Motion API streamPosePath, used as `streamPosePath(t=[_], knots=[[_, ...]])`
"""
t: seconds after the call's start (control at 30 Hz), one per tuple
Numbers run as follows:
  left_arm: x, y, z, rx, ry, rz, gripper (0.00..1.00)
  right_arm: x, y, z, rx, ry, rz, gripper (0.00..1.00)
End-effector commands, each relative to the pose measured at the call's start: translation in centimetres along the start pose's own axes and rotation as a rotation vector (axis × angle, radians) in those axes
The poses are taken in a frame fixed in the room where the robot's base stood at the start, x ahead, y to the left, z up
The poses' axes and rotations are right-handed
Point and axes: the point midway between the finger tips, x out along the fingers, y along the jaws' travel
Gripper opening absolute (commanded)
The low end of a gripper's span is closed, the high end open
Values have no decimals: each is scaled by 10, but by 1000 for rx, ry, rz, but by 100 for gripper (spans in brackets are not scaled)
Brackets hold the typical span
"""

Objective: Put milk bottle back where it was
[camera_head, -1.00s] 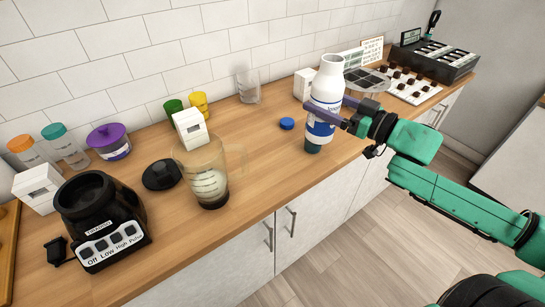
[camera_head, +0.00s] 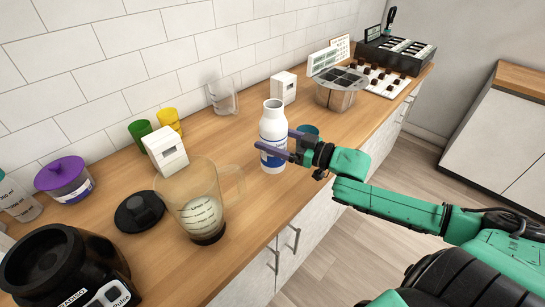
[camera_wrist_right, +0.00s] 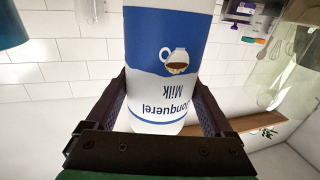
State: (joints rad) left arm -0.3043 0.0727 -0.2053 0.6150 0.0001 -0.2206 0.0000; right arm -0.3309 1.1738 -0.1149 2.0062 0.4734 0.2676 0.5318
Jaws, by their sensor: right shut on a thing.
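The white milk bottle (camera_head: 273,122) with a blue label stands upright and uncapped over the middle of the counter. My right gripper (camera_head: 276,144) is shut on it, with one finger on each side of the body. The right wrist view shows the bottle (camera_wrist_right: 172,50) between both fingers, its label upside down. I cannot tell whether its base touches the counter. The blue cap seen earlier does not show now. My left gripper is out of view.
A clear blender jar (camera_head: 180,190) with whitish contents stands left of the bottle. A teal cup (camera_head: 308,130) is just behind the gripper. A glass (camera_head: 222,97), a white box (camera_head: 283,88) and a metal divided container (camera_head: 338,92) stand further back. A black lid (camera_head: 138,212) lies left.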

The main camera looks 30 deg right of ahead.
Motion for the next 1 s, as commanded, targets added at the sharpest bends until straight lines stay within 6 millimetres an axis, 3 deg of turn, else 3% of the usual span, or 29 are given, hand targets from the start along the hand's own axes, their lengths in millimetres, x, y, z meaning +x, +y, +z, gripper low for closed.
streamPosePath(t=[0.3, 0.63, 0.67, 1.0], knots=[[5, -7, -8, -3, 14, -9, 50, 0, 0, 47, -2, 4, 0, 0], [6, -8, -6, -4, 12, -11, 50, 0, 0, 52, -2, 3, 0, 0], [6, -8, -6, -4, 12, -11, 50, 0, 0, 52, -1, 0, 0, 98], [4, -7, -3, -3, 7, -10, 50, -2, 0, 50, 0, -1, 0, 100]])
